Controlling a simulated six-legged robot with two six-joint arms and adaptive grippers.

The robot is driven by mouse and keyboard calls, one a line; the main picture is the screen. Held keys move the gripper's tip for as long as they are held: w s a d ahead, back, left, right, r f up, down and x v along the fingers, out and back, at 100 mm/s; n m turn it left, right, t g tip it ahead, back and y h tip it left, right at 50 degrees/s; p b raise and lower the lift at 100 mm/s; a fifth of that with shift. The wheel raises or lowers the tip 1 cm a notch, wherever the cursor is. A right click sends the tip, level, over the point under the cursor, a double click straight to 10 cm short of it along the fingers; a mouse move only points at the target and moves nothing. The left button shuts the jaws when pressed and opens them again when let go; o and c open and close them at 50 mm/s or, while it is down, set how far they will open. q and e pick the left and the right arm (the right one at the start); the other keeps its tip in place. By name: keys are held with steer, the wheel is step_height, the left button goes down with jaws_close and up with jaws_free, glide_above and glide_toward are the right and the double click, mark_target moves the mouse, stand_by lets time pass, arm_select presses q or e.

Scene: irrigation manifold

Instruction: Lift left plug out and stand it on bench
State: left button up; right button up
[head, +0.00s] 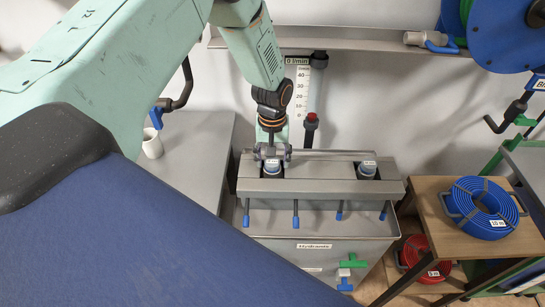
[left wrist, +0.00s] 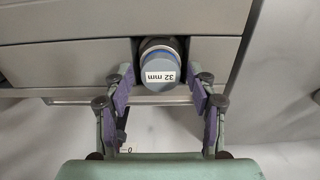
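The left plug (head: 271,168) is a grey-blue cap seated upright in a notch of the grey manifold (head: 315,187). In the left wrist view the plug (left wrist: 158,68) shows a blue ring and a "32 mm" label. My left gripper (head: 272,154) points down at it. In the left wrist view the gripper's fingers (left wrist: 160,76) are open, one on each side of the plug, with gaps showing. A second, similar plug (head: 366,169) sits in the right notch. The grey bench (head: 195,155) is to the left of the manifold. My right gripper is not in view.
A white cup (head: 152,144) stands on the bench. Blue-handled rods (head: 295,214) hang along the manifold's front. A flow gauge (head: 299,90) is on the wall behind. A wooden table (head: 430,200) with a blue hose coil (head: 485,205) stands at right. The bench's front part is clear.

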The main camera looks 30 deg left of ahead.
mark_target(273, 161)
arm_select(q)
steer(key=c, duration=1.1)
steer(key=shift+r+p, duration=2.9)
steer(key=shift+r, duration=0.2)
step_height(273, 161, up, 3)
steer(key=p, duration=0.3)
steer(key=shift+f, duration=0.1)
